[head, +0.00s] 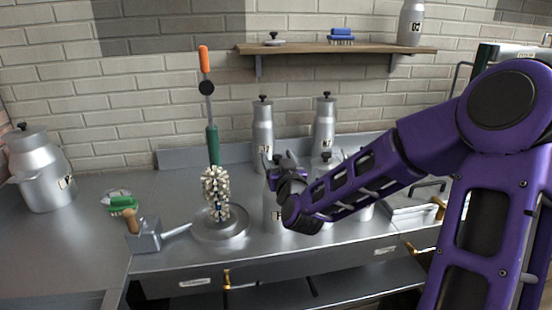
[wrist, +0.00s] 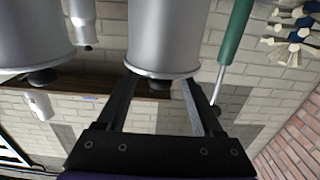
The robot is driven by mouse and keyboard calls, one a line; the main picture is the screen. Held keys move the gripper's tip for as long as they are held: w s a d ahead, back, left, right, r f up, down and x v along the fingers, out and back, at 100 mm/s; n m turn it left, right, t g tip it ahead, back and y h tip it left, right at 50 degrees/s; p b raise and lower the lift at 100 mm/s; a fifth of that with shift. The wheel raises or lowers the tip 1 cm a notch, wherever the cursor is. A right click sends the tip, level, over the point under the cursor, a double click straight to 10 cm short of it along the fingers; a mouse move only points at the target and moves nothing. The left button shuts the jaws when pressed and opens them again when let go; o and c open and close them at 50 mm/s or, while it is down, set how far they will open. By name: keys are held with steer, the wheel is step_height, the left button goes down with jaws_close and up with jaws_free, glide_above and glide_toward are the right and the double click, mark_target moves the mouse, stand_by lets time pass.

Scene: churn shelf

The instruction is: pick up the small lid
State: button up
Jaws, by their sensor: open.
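A small lid (head: 273,39), a flat grey disc with a dark knob, lies on the left part of the wooden wall shelf (head: 335,48). I cannot make this lid out in the wrist view. My gripper (head: 282,164) is open, low over the counter among the metal cans and well below the shelf. In the wrist view, which is upside down, the open fingers (wrist: 159,80) frame a grey can (wrist: 165,35) with a dark knob. Whether the fingers touch this can is not clear.
Two slim cans (head: 263,130) (head: 324,125) stand behind my gripper. A bottle brush (head: 214,150) with a green and orange handle stands to its left. A blue brush (head: 341,35) and a can (head: 411,22) share the shelf. The counter's left part has free room.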

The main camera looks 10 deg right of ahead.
steer(key=shift+w, duration=0.3)
steer(key=shift+s, duration=0.1)
jaws_close()
